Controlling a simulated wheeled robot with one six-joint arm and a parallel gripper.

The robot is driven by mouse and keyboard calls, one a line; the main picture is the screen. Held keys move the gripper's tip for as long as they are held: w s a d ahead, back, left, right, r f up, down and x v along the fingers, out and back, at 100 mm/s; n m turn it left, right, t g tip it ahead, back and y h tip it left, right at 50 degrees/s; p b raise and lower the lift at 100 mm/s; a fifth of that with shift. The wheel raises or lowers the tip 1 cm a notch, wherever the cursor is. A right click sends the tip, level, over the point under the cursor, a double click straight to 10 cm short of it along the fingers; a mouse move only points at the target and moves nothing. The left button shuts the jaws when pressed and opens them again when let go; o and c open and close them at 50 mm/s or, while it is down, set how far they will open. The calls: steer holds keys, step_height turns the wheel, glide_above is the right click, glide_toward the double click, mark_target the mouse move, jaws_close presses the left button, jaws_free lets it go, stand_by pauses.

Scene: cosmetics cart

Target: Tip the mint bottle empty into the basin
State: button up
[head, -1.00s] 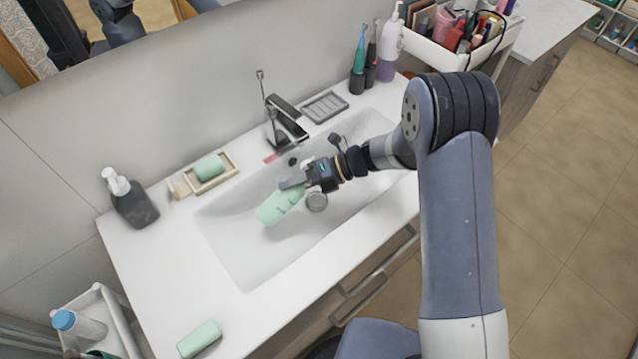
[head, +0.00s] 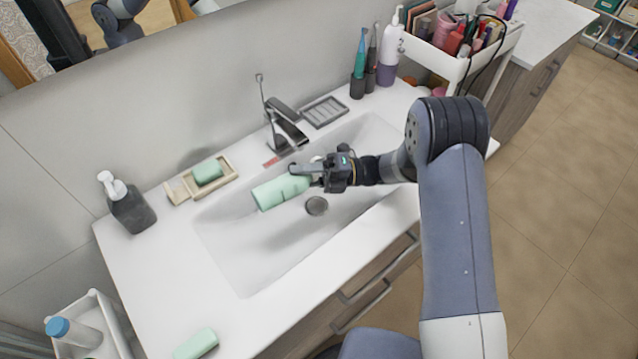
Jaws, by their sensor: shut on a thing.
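The mint bottle (head: 281,191) is in my gripper (head: 308,177), above the basin (head: 238,262). It lies nearly level, its broad end pointing left and slightly down. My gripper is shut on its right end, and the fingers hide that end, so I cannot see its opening. No liquid is visible coming out. The round drain (head: 316,206) shows in the basin just below and right of the bottle.
The faucet (head: 287,125) stands behind the basin. A soap dish (head: 213,183) with a green bar and a dark pump bottle (head: 130,207) are at left. A green block (head: 196,345) lies at the counter's front. A cart tray (head: 437,58) is at upper right.

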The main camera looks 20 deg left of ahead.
steer(key=shift+r+m+g+y, duration=0.3)
steer(key=shift+r+y, duration=0.2)
steer(key=shift+r, duration=0.2)
steer(key=shift+w+d+r+m+g+y+p, duration=0.15)
steer(key=shift+r+m+y+p, duration=0.2)
steer(key=shift+r+p, duration=0.45)
steer(key=shift+w+r+m+g+y+p, duration=0.15)
steer(key=shift+r+y+p, duration=0.35)
steer(key=shift+r, duration=0.6)
steer(key=shift+r+m+y, duration=0.4)
steer(key=shift+r+y, duration=0.15)
steer(key=shift+d+r, duration=0.1)
steer(key=shift+r, duration=0.1)
steer(key=shift+w+f+y+b, duration=0.1)
steer(key=shift+f+y+b, duration=0.25)
steer(key=shift+b, duration=0.85)
steer(key=b, duration=0.2)
steer(key=shift+r+b, duration=0.15)
steer(key=shift+b, duration=0.15)
steer(key=b, duration=0.4)
steer(key=shift+r+m+y+b, duration=0.25)
steer(key=shift+r+m+b, duration=0.05)
steer(key=shift+m+b, duration=0.1)
steer(key=shift+r, duration=0.4)
steer(key=shift+b, duration=0.3)
